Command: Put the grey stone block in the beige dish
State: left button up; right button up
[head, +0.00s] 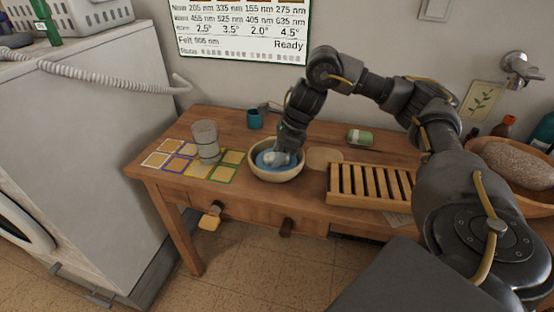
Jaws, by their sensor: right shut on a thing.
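The beige dish (277,175) stands on the wooden table, left of the slatted rack, and its inside looks blue. My right gripper (276,158) points down into the dish, its fingers below or close to the rim. It is shut on a small pale grey thing, which appears to be the grey stone block (283,160); the fingers hide most of it. I cannot tell whether the block touches the dish's bottom. My left gripper is not in view.
A slatted wooden rack (370,182) stands right of the dish. A clear glass (205,140) stands on coloured square cards to the left. A teal cup (255,119) and a green tin (359,137) are behind. A wooden bowl (540,197) holds a large brownish stone.

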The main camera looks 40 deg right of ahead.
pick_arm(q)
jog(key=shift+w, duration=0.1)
pick_arm(e)
jog(key=shift+f, duration=0.1)
jog(key=o, duration=1.1)
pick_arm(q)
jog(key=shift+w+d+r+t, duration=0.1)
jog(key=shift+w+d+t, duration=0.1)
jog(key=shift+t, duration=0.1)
